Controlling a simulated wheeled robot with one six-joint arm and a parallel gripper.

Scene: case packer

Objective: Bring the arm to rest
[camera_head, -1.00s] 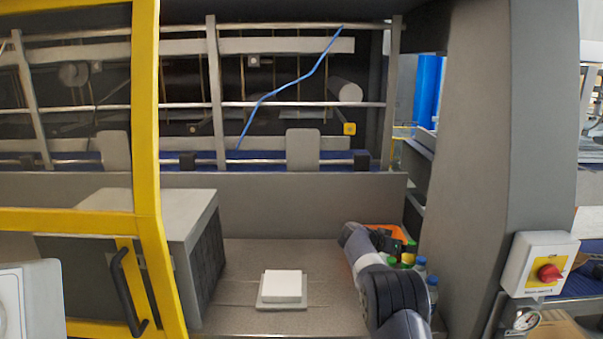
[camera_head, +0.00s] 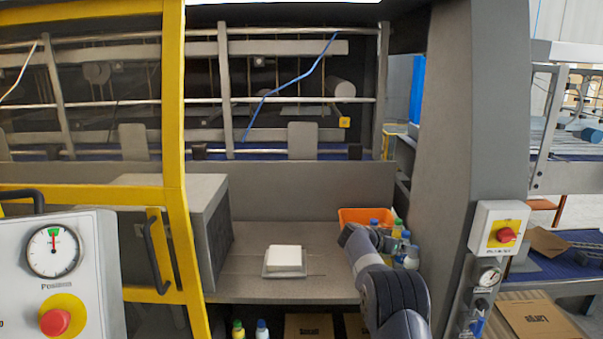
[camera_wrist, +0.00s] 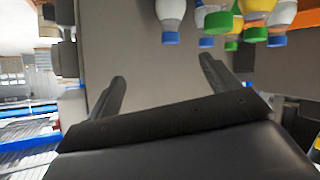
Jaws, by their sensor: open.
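My arm reaches up from the lower right of the head view, and its end shows beside the orange bin. In the wrist view, my gripper (camera_wrist: 165,78) has its two black fingers spread apart with nothing between them. Behind the fingers is a plain grey surface. Several bottles (camera_wrist: 225,22) with blue, green, white and yellow parts show beyond the fingertips, apart from them. In the head view, the arm partly hides the orange bin (camera_head: 362,214) and bottles (camera_head: 404,245).
A white block (camera_head: 285,257) sits on a small plate on the grey worktop (camera_head: 250,287). A grey box (camera_head: 205,205) and yellow frame (camera_head: 173,150) stand left. A grey post (camera_head: 447,130) with a red knob (camera_head: 505,235) stands right. Bottles (camera_head: 262,329) and cardboard (camera_head: 308,326) are below.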

